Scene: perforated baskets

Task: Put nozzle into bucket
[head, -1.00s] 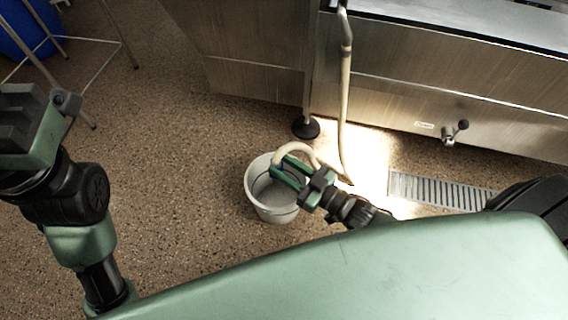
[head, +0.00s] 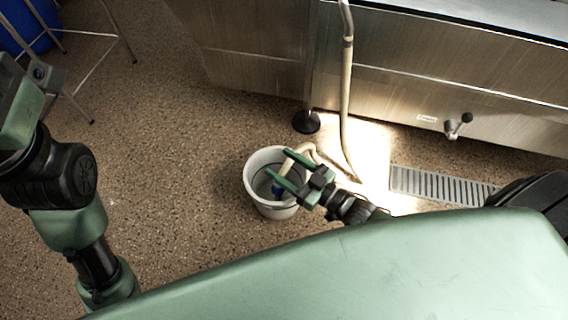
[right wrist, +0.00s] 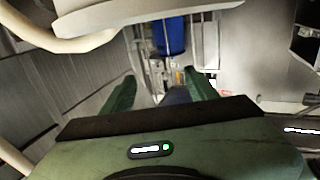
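A light grey bucket (head: 249,183) stands on the floor in the head view. The blue nozzle (head: 277,190) is inside the bucket, at the end of a cream hose (head: 347,100) that loops over the rim. My right gripper (head: 278,162) is over the bucket with its two green fingers apart. The nozzle shows below the fingers and not clamped between them. In the right wrist view the fingers (right wrist: 161,90) are also spread. My left gripper (head: 15,95) is at the left edge, partly cut off, away from the bucket.
A steel counter (head: 430,85) with a black-footed leg (head: 306,122) stands behind the bucket. A floor drain grate (head: 440,186) lies to the right. A metal stand (head: 100,65) and a blue container (head: 30,25) are at top left. The floor left of the bucket is clear.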

